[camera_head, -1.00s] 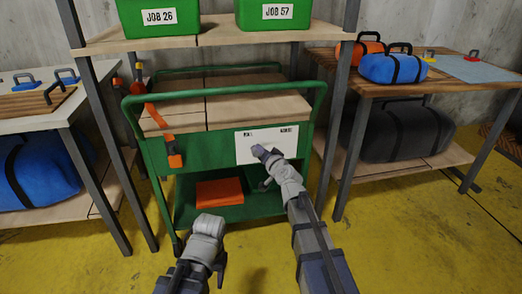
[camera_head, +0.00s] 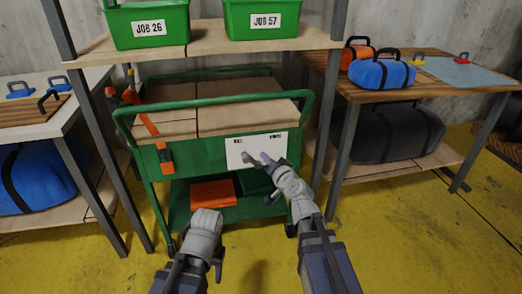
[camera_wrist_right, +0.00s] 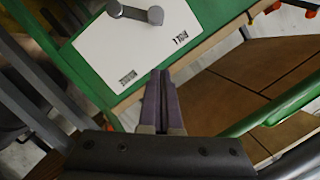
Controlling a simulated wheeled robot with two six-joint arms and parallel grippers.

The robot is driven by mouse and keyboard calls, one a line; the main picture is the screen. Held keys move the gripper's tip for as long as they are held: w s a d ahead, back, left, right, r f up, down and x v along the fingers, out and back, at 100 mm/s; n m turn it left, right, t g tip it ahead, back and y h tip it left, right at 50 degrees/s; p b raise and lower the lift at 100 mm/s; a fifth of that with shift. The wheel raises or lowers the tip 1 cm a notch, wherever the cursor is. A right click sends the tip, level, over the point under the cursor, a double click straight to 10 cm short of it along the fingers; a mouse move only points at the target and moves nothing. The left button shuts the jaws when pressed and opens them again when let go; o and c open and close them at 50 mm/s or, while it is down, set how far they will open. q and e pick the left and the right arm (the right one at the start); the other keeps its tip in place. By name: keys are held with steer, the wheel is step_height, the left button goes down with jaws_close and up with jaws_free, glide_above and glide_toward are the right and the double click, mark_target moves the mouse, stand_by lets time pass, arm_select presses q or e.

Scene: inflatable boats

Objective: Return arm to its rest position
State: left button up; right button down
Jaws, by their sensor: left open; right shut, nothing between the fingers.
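My right gripper (camera_head: 268,160) is in front of the white panel (camera_head: 270,140) on the green cart's front. In the right wrist view its two purple fingers (camera_wrist_right: 160,88) are together with nothing between them, just off the panel's edge. A grey two-knob lever (camera_wrist_right: 135,14) sits on the panel, apart from the fingertips; it also shows in the head view (camera_head: 247,158). My left gripper (camera_head: 219,264) hangs low at the bottom of the head view, in front of the cart and away from it. Its fingers show poorly, but it is open and touches nothing visible.
The green cart (camera_head: 190,121) stands between the shelf posts, with an orange item (camera_head: 213,193) on its lower tray. Green bins (camera_head: 148,24) stand on the shelf above. Tables with bags (camera_head: 383,72) flank it. The yellow floor (camera_head: 400,235) at right is clear.

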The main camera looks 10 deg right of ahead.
steer(key=shift+s+d+r, duration=0.1)
steer(key=shift+s+r, duration=0.05)
steer(key=shift+s, duration=0.4)
steer(key=s+a+f+n+g+y, duration=0.3)
steer(key=s+a+f+n+g, duration=0.5)
steer(key=a+f, duration=0.4)
steer(key=s+d+f+n+g+h, duration=0.1)
steer(key=s+f+g+h, duration=0.25)
steer(key=s, duration=0.55)
steer(key=s+d+f+n+g+h, duration=0.15)
steer(key=s+g+h, duration=0.3)
steer(key=s, duration=0.45)
step_height(320, 180, up, 37)
steer(key=p, duration=3.7)
steer(key=shift+f+y+p, duration=0.2)
steer(key=shift+y+p, duration=0.1)
steer(key=shift+y, duration=0.1)
